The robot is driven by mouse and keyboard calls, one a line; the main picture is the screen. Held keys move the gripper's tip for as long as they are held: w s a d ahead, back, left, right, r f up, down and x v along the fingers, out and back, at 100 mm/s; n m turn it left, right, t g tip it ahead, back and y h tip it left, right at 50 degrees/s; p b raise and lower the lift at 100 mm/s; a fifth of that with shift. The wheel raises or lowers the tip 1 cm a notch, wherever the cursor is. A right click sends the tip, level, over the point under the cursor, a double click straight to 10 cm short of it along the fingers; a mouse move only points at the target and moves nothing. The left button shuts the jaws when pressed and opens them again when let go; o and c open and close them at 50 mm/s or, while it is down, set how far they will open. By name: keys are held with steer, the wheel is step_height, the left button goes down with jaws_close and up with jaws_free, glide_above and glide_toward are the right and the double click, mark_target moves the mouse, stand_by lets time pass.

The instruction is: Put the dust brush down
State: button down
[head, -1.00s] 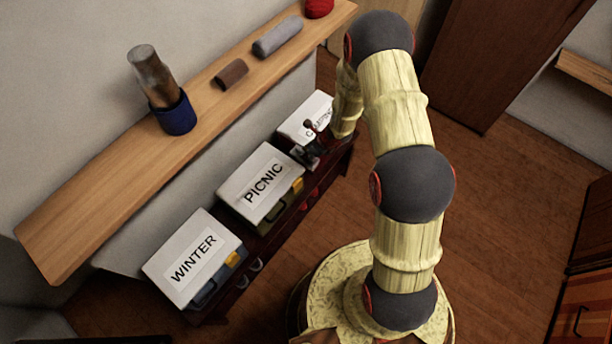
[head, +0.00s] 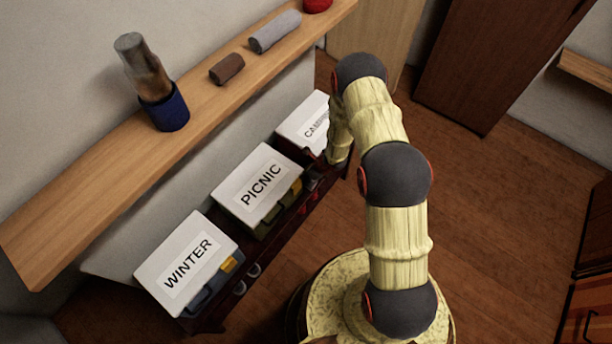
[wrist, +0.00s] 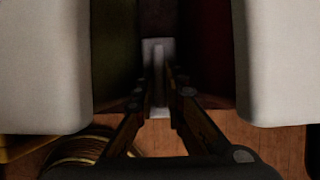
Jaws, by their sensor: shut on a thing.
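In the wrist view my gripper (wrist: 160,95) points into a narrow dark gap between two boxes. Its fingers are shut on a pale grey piece (wrist: 158,50), which I take to be the dust brush. Most of it is dark and hidden, so I cannot tell whether it touches a surface below. In the head view my gripper and the brush are hidden behind my arm, near the box marked with a partly covered "CA..." label (head: 305,118).
The PICNIC box (head: 260,185) and WINTER box (head: 188,262) stand in the same row on a dark red bench. Floor is clear at right.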

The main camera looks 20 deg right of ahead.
steer(key=shift+f, duration=0.35)
steer(key=c, duration=2.1)
jaws_free()
steer(key=shift+c, duration=0.2)
steer(key=shift+r, duration=0.15)
